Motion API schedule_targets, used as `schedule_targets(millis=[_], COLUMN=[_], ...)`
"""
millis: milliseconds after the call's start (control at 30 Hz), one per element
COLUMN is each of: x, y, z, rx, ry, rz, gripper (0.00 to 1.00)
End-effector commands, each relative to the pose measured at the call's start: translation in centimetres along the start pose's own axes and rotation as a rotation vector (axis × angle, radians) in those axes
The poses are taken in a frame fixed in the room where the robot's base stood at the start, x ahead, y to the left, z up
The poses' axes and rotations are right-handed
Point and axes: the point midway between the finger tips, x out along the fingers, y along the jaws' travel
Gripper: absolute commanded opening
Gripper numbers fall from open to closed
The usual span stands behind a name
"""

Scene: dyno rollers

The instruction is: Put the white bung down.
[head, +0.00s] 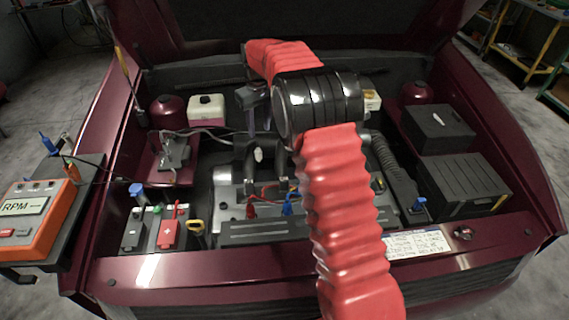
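My red arm rises from the bottom and bends over the open engine bay, its black joint partly in front of the scene. My dark gripper (260,162) hangs over the middle of the bay, pointing down. A small white oval thing, which looks like the white bung (258,155), shows between its dark fingers. My gripper appears shut on it. The bung is small and partly enclosed by dark parts. I cannot tell how far it is above the engine (263,229) below.
An orange RPM meter (28,207) stands at the left. A white-capped reservoir (206,108) is at the back left. Black boxes (463,184) fill the right side. Blue and red clips (288,204) stand near the front. The raised hood limits room behind.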

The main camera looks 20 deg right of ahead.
Motion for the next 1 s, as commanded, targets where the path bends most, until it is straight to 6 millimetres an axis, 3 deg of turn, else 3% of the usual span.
schedule_targets(millis=[500,1000], x=[-9.7,-16.3], y=[-2.7,-6.2], z=[6.2,14.9], rx=[0.068,0.141], ry=[0.086,0.175], rz=[0.032,0.058], gripper=[0.36,0.36])
